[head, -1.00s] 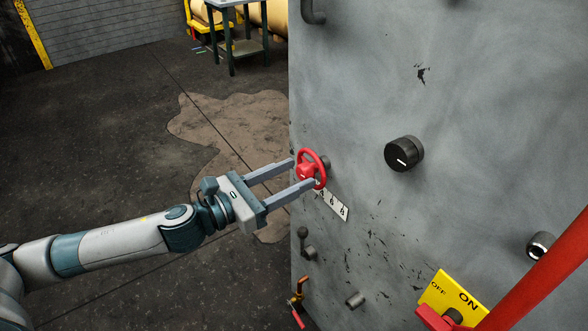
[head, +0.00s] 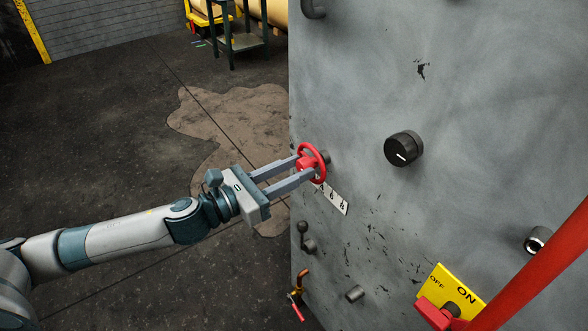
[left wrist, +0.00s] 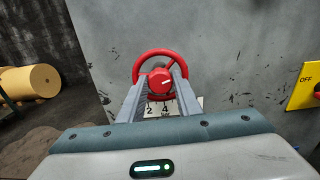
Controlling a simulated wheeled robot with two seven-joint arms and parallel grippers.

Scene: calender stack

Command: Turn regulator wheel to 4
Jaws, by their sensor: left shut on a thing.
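The red regulator wheel (head: 322,166) sits on the left part of the grey panel (head: 460,120). My left gripper (head: 304,164) reaches it from the left, its fingers shut on the wheel's hub. In the left wrist view the fingers grip both sides of the red hub (left wrist: 160,80), inside the rim. A white line on the hub slants toward the upper right. Below the wheel is a white number scale (head: 331,198); 2 and 4 can be read in the left wrist view, with the rest partly hidden by the fingers. My right gripper is not in view.
A black knob (head: 404,149) is right of the wheel. A yellow OFF/ON plate (head: 452,290) with a red handle is at lower right, near a slanting red bar (head: 540,265). The floor left of the panel is open.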

